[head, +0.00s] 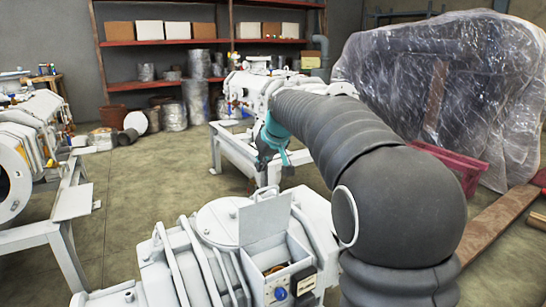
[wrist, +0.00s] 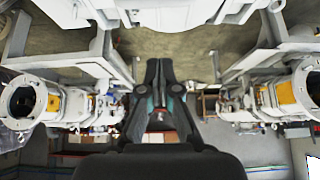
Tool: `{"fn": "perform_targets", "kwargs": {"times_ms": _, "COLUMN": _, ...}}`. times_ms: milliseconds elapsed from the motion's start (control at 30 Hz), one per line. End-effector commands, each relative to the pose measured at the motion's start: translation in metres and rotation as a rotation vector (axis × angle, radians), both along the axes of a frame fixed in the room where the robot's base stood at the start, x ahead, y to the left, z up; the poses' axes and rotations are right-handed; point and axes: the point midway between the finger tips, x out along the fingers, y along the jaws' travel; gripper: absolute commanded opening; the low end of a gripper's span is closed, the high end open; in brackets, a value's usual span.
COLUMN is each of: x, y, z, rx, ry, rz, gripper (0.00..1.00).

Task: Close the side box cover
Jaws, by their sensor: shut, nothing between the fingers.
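The side box (head: 283,277) is on the near white screw vacuum (head: 190,255) at the bottom of the head view. Its flat grey cover (head: 265,220) stands open, roughly upright at the box's back edge. I cannot make out the cover clearly in the wrist view.
Another white machine on a stand (head: 30,150) is at the left, and one more (head: 260,90) stands behind my gripper. Open floor (head: 135,205) lies left of centre.

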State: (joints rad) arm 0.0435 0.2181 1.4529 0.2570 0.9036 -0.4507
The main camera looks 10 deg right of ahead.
Motion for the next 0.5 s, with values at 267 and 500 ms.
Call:
{"fn": "perform_targets", "kwargs": {"times_ms": 267, "x": 0.020, "y": 0.005, "z": -0.034, "rx": 0.000, "ry": 0.001, "rz": -0.002, "gripper": 0.00}}
{"fn": "perform_targets", "kwargs": {"times_ms": 500, "x": -0.007, "y": -0.003, "z": -0.041, "rx": 0.000, "ry": 0.000, "rz": -0.003, "gripper": 0.00}}
